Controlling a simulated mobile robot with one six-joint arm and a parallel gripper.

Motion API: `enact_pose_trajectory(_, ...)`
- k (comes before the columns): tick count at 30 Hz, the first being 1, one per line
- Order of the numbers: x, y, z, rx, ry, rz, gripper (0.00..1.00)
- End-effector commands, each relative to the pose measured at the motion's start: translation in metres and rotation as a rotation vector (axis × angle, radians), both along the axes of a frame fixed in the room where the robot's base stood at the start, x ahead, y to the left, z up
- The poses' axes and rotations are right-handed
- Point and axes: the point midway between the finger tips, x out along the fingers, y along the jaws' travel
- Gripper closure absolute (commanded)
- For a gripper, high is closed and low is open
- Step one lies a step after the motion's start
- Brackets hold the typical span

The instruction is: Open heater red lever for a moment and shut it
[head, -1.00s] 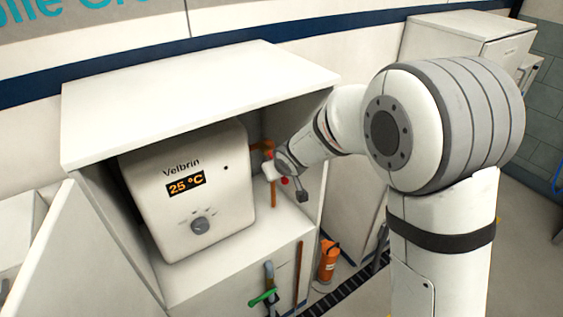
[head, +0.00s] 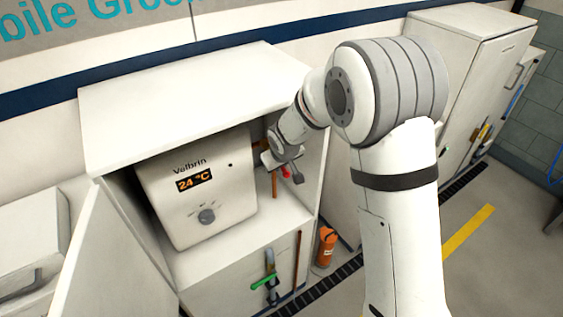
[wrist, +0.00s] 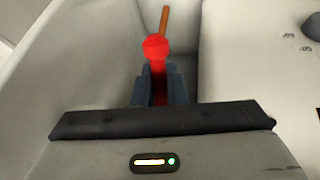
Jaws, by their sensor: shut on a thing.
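The white heater (head: 200,190) stands inside an open white cabinet and its display reads 24 °C. The red lever (head: 287,172) is at the heater's right side, by a copper pipe (head: 274,185). In the wrist view the red lever (wrist: 156,50) stands between the dark fingers of my gripper (wrist: 155,85), with its round end showing above them. My gripper is shut on the lever. In the head view my gripper (head: 291,176) is small and partly covers the lever. The valve body behind it is mostly hidden.
A green-handled valve (head: 263,282) sits on the cabinet's lower front. An orange cylinder (head: 326,246) stands on the floor to its right. The cabinet's right wall (head: 312,190) is close beside my wrist. The open cabinet door (head: 75,255) is at left.

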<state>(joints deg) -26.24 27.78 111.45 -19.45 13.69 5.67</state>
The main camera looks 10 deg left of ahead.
Motion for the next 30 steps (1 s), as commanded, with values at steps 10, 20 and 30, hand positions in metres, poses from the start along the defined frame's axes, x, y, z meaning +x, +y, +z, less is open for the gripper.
enact_pose_trajectory(10,0.0,-0.002,-0.003,-0.002,0.004,-0.004,0.86)
enact_pose_trajectory(20,0.001,-0.003,-0.001,-0.001,0.002,-0.006,0.71)
enact_pose_trajectory(30,-0.009,-0.006,0.02,0.001,-0.002,-0.006,0.71)
